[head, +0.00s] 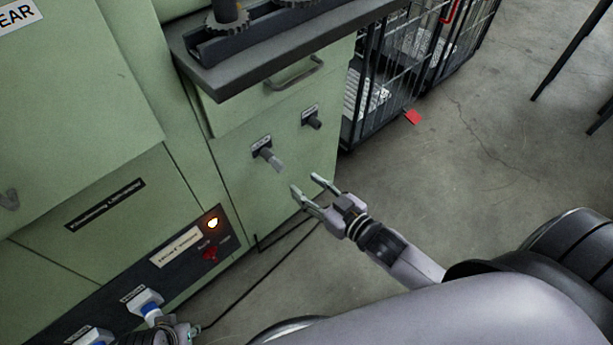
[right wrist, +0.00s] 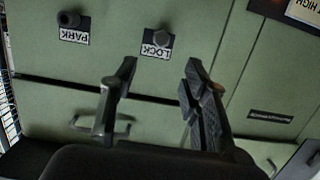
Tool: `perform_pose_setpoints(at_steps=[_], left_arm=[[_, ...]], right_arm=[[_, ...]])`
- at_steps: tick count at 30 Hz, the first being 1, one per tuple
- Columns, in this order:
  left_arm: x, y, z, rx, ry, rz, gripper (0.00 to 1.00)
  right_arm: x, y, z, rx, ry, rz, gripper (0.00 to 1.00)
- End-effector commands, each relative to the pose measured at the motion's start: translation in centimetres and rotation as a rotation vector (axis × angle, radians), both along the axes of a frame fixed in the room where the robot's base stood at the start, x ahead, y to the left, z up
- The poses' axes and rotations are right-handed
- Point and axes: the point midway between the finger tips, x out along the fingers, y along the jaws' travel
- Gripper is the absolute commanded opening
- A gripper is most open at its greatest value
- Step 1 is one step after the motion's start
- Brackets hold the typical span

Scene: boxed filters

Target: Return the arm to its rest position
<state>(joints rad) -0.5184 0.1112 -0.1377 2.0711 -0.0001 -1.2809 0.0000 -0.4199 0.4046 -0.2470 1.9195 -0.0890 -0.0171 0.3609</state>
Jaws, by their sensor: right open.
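My right gripper (head: 305,185) is open and empty in the head view, in front of the lower green cabinet panel (head: 236,170). Its arm comes in from the lower right. A peg with a label (head: 268,157) is a little up and left of the fingertips, apart from them as far as I can see. In the right wrist view the open fingers (right wrist: 161,66) point at the green panel, with nothing between them. The LOCK peg (right wrist: 162,36) and the PARK peg (right wrist: 68,18) show beyond them.
A dark shelf (head: 250,75) with gears juts out above the panel. A black wire cage (head: 385,85) stands to its right. Bare concrete floor (head: 490,130) lies at the right.

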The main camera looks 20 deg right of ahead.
Motion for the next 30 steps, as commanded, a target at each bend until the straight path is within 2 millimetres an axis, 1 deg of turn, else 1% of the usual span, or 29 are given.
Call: perform_pose_setpoints(at_steps=[8,11,14,17,18,21,24,30], left_arm=[[0.0,0.0,0.0,0.0,0.0,0.0,0.32],[0.0,0.0,0.0,0.0,0.0,0.0,0.32],[0.0,0.0,0.0,0.0,0.0,0.0,0.32],[0.0,0.0,0.0,0.0,0.0,0.0,0.32],[0.0,0.0,0.0,0.0,0.0,0.0,0.32],[0.0,0.0,0.0,0.0,0.0,0.0,0.32],[0.0,0.0,0.0,0.0,0.0,0.0,0.32],[0.0,0.0,0.0,0.0,0.0,0.0,0.32]], right_arm=[[0.0,0.0,-0.2,-0.002,0.007,-0.005,0.42],[-0.2,-0.3,-1.2,-0.023,0.057,-0.033,0.42],[-0.8,-1.1,-3.4,-0.071,0.172,-0.089,0.42],[-2.6,-2.0,-6.4,-0.138,0.346,-0.148,0.42],[-3.6,-2.3,-7.6,-0.163,0.42,-0.166,0.42],[-6.3,-2.8,-9.9,-0.215,0.587,-0.193,0.42],[-8.9,-3.0,-11.5,-0.255,0.727,-0.199,0.42],[-13.7,-2.9,-13.3,-0.303,0.953,-0.184,0.42]])
